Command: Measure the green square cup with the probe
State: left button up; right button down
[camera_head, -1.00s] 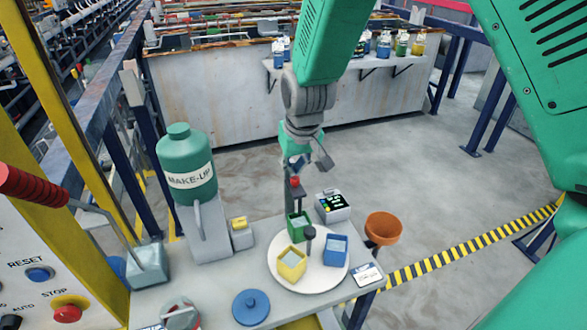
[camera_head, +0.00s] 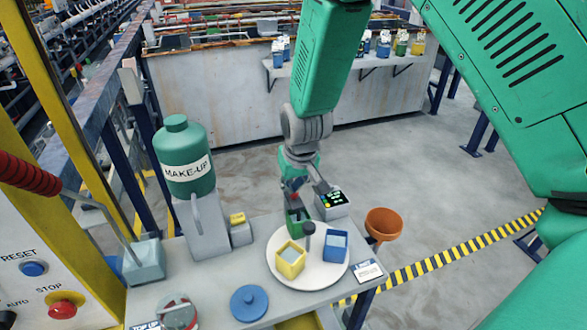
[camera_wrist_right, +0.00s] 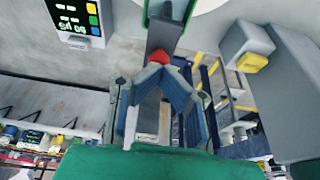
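The green square cup (camera_head: 304,219) stands at the back of a round white plate, partly hidden by my right gripper. In the wrist view only a bit of its green rim (camera_wrist_right: 150,8) shows. Contact cannot be told. My left gripper is not in view.
The plate (camera_head: 309,281) also holds a yellow cup (camera_head: 290,261), a blue cup (camera_head: 336,246) and a dark knobbed post (camera_head: 308,232). A meter (camera_head: 333,204) stands behind, an orange funnel (camera_head: 383,225) at right. A make-up bottle (camera_head: 186,160) and blue lid (camera_head: 249,303) are left.

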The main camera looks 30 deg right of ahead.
aim_at(295, 206)
jog(key=shift+s+f, duration=0.2)
jog(key=shift+f, duration=0.1)
jog(key=shift+r+p, duration=0.3)
jog(key=shift+p, duration=0.05)
jog(key=r+p, duration=0.3)
jog(key=shift+w+d+r, duration=0.15)
jog(key=shift+w+r, duration=0.1)
jog(key=v, duration=1)
jog(key=shift+b, duration=0.35)
jog(key=shift+w+r, duration=0.1)
jog(key=shift+r, duration=0.05)
jog(key=shift+a, duration=0.2)
